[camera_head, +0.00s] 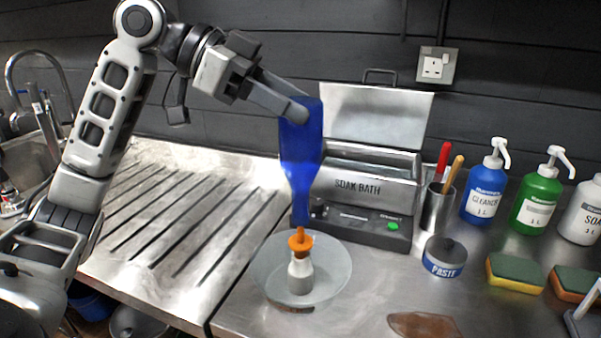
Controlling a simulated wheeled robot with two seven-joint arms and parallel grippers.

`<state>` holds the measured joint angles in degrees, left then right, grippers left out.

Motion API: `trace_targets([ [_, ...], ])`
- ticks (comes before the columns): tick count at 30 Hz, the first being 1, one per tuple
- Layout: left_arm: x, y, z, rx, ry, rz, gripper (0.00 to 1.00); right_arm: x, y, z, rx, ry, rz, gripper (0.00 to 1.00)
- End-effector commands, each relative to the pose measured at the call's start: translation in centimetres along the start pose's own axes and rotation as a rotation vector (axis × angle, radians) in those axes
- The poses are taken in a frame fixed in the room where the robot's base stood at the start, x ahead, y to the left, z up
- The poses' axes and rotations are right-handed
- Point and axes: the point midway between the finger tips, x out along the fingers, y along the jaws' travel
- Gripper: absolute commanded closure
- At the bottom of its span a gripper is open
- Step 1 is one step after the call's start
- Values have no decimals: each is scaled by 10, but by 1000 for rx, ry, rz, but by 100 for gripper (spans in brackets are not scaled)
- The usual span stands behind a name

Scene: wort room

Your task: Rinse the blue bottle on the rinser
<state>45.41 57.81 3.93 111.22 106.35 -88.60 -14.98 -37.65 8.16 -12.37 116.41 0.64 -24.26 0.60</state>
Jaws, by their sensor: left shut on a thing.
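The blue bottle (301,150) is upside down, its neck pointing down, held in the air above the rinser. My left gripper (290,108) is shut on the bottle near its base, which is at the top. The rinser has a clear round dish (333,271), a pale body and an orange top (300,240). The bottle's mouth is directly over the orange top in the picture; I cannot tell whether they touch. My right gripper is not in view; a grey part at the lower right edge is unclear.
Behind the bottle stands a soak bath (365,185) with its lid raised. To the right are a tool pot (437,210), a paste tin (444,257), sponges (515,272) and pump bottles (484,190). A brown puddle (424,325) lies in front. The ridged drainboard (175,215) is clear.

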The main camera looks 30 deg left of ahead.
Motion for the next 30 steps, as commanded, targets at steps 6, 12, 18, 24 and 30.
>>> trace_targets([
  [6,-7,0,-13,1,2,-1,68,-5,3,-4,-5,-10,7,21],
  [12,-12,0,-22,1,2,-1,68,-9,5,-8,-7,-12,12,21],
  [18,-16,0,-29,1,2,-1,68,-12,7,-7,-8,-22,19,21],
  [24,-16,0,-29,1,2,-1,68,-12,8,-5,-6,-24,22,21],
  [30,-16,0,-29,1,2,-1,68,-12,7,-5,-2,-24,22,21],
])
